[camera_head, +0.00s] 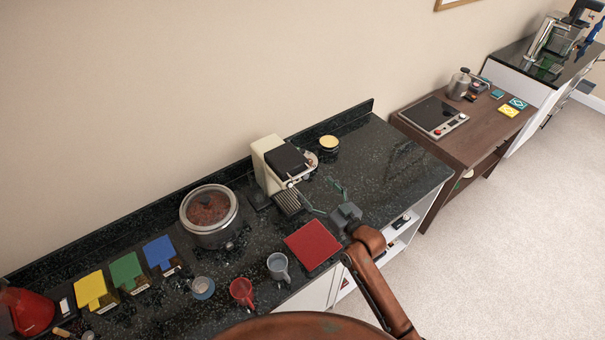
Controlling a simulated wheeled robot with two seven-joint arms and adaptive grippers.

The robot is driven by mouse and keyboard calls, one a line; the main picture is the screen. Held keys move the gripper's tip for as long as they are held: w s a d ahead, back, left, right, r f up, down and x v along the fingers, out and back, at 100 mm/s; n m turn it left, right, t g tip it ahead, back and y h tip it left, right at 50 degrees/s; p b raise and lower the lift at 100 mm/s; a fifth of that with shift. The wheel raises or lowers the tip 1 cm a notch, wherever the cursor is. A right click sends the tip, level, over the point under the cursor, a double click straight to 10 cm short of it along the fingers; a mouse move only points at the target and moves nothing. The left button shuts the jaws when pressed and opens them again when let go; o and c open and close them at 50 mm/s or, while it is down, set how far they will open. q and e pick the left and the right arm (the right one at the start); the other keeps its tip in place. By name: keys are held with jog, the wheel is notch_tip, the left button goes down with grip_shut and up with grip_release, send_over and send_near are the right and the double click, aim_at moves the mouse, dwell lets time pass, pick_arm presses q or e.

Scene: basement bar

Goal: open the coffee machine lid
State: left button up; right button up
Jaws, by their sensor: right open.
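The cream coffee machine (268,180) stands on the dark counter against its back ledge. Its black lid (285,158) lies on top and looks closed. A dark ribbed drip tray (288,203) sticks out at its front. My right gripper (321,194) is in front of the machine and to its right, over the counter. Its two fingers are spread apart, point toward the machine and hold nothing. The fingers are apart from the lid. My left gripper is out of view.
A red square mat (312,245) lies below my right gripper. Grey (278,266) and red (242,291) mugs stand near the front edge. A round bean container (210,216) stands to the left. A yellow-topped jar (329,144) is right of the machine. The counter's right end is clear.

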aim_at(303, 174)
jog(key=x, duration=0.2)
jog(key=p+x, duration=0.1)
jog(key=x, duration=0.4)
jog(key=shift+a+r+p, duration=0.1)
jog(key=shift+r+p, duration=0.2)
jog(key=shift+r, duration=0.1)
jog(key=shift+w+a, duration=0.35)
jog(key=shift+w, duration=0.15)
jog(key=shift+c, duration=0.5)
